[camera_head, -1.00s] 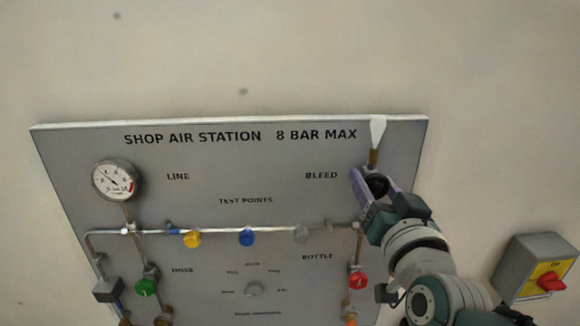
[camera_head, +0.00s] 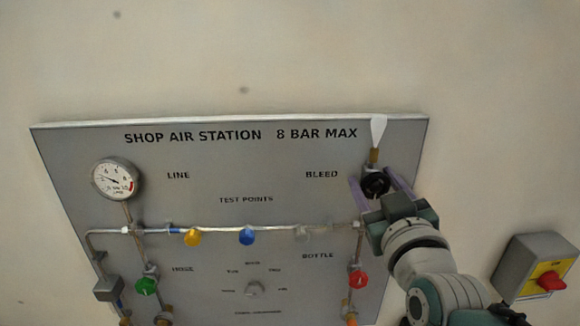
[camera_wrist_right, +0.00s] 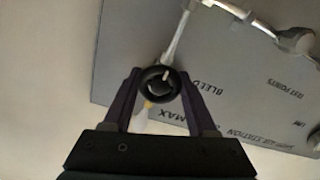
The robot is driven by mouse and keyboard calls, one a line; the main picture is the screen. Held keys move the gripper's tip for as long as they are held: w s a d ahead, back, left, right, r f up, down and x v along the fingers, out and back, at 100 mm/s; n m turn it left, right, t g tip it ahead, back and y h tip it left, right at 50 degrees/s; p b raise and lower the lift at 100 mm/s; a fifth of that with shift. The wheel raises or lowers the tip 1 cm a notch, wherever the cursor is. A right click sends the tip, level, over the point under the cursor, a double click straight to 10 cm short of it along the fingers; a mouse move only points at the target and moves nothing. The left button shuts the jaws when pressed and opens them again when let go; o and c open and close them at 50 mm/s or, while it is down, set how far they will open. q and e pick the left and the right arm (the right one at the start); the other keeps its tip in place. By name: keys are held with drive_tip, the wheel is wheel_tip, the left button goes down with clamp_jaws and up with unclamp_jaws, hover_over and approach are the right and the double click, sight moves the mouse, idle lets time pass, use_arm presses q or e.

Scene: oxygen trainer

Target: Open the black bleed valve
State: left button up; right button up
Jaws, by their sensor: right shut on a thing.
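The black bleed valve (camera_head: 376,185) is a round dark knob under the BLEED label's right side, on the grey panel (camera_head: 270,165). It also shows in the right wrist view (camera_wrist_right: 160,84) as a black ring with a pale mark on its face. My right gripper (camera_head: 373,178) has its two purple fingers on either side of the knob and is shut on it. In the right wrist view the fingers (camera_wrist_right: 159,88) flank the knob left and right. My left gripper is in neither view.
A white cone outlet (camera_head: 378,130) stands above the valve. A pressure gauge (camera_head: 115,179) is at the upper left. Yellow (camera_head: 193,237), blue (camera_head: 247,236), green (camera_head: 146,285) and red (camera_head: 358,279) knobs sit below. A grey switch box (camera_head: 520,265) is right of my arm.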

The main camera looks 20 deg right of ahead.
idle(0.3)
drive_tip(key=o, duration=1.4)
drive_tip(key=shift+c, duration=0.2)
drive_tip(key=shift+s, duration=0.1)
drive_tip(key=p+v, duration=0.4)
drive_tip(key=v, duration=0.5)
drive_tip(key=shift+s+a, duration=0.2)
drive_tip(key=shift+s, duration=0.15)
